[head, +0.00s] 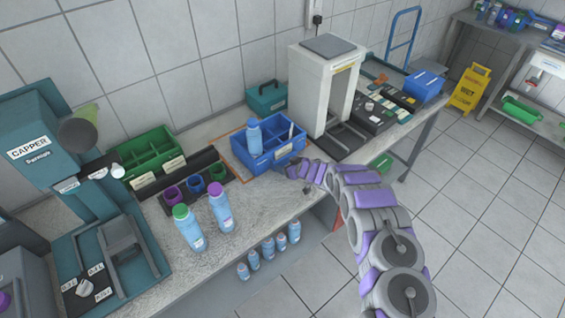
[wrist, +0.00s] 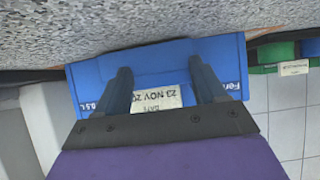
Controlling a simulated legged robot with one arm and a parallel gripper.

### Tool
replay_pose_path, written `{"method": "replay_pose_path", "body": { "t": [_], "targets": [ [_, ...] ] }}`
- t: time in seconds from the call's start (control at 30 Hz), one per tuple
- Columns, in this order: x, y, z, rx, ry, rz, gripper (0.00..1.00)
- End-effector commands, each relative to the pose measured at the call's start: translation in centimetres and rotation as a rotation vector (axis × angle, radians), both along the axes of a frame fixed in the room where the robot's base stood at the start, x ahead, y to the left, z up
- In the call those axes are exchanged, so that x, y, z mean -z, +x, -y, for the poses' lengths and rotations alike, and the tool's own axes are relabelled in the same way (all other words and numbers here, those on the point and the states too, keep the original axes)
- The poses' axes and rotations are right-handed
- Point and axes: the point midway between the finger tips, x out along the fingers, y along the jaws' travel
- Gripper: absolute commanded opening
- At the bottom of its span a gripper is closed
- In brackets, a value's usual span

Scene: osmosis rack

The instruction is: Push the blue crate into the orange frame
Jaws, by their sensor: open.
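The blue crate (head: 271,144) stands upright on the bench, with a blue bottle (head: 254,138) in its left compartment and a pale item in the right one. The orange frame (head: 231,151) is a thin outline on the bench; it shows at the crate's left and back, and the crate hides other parts of it. My gripper (head: 289,173) is at the crate's front side. In the wrist view my gripper (wrist: 161,82) has its two fingers apart, in front of the crate's labelled wall (wrist: 150,68), with a white date label (wrist: 157,98) between them. I cannot tell whether the fingers touch it.
A green crate (head: 150,156), cups (head: 193,184) and two bottles (head: 220,207) stand left of the blue crate. A white arch machine (head: 327,88) stands close on the right. A teal box (head: 266,97) is behind. Several bottles (head: 268,248) stand below the bench.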

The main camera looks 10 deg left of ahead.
Motion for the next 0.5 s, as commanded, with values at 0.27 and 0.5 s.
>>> {"method": "replay_pose_path", "body": {
  "t": [0.27, 0.5],
  "targets": [
    [0.2, 0.9, -1.3, -0.003, 0.000, 0.001, 0.70],
    [0.1, 1.7, -2.3, -0.002, 0.002, 0.003, 0.70]
  ]
}}
